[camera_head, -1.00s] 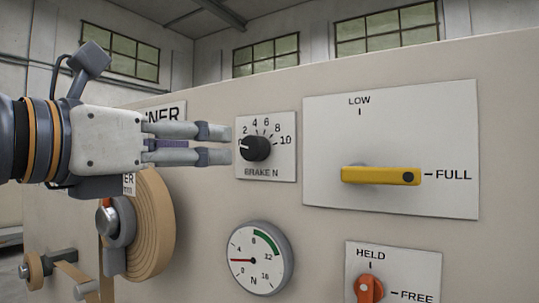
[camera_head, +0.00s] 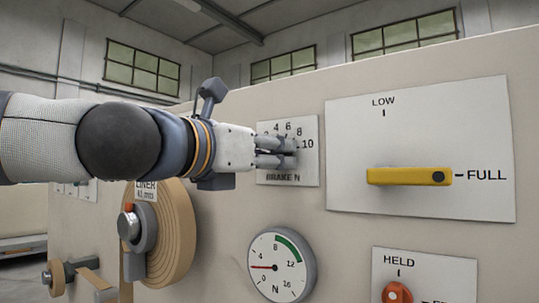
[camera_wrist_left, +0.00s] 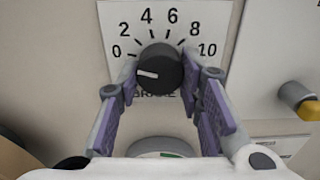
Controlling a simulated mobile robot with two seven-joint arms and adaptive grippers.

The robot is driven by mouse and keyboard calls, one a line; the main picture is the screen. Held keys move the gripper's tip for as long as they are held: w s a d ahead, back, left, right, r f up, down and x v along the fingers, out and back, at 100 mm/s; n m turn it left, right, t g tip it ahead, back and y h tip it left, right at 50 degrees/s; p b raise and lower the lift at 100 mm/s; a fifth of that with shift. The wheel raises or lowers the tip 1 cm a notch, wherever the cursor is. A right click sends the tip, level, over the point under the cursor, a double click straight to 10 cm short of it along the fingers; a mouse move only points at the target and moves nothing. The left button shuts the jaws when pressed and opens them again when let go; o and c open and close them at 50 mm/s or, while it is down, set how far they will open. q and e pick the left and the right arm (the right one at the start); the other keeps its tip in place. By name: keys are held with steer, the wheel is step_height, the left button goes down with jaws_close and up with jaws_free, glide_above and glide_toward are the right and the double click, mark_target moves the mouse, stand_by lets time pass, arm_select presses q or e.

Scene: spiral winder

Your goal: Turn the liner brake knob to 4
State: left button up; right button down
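The black brake knob (camera_wrist_left: 160,72) sits on its white dial plate, marked 0 to 10, in the left wrist view. Its white pointer line points left, close to the 0 mark. In the head view the plate (camera_head: 307,178) shows, but my left gripper (camera_head: 288,153) hides the knob. The gripper's fingers with purple pads are apart, one on each side of the knob. The tips are close to its sides; I cannot tell whether they touch it. My right gripper is in neither view.
Right of the dial is a plate with a yellow lever (camera_head: 410,177) at FULL. Below are a round gauge (camera_head: 282,265) and an orange HELD/FREE knob (camera_head: 397,293). A tan liner roll (camera_head: 180,235) sits below my left arm.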

arm_select(q)
steer(key=c, duration=0.3)
steer(key=m+p, duration=0.1)
steer(key=m, duration=0.2)
steer(key=shift+s+r+p, duration=0.15)
steer(key=shift+r+p, duration=0.1)
steer(key=shift+p, duration=0.1)
steer(key=m+p, duration=0.2)
steer(key=m, duration=0.4)
steer(key=shift+a, duration=0.1)
steer(key=shift+w+f+m+p, duration=0.1)
steer(key=shift+w+m+p, duration=0.05)
steer(key=shift+m, duration=0.5)
steer(key=shift+w+f+m+p, duration=0.1)
steer(key=shift+m+p, duration=0.05)
steer(key=shift+m, duration=0.5)
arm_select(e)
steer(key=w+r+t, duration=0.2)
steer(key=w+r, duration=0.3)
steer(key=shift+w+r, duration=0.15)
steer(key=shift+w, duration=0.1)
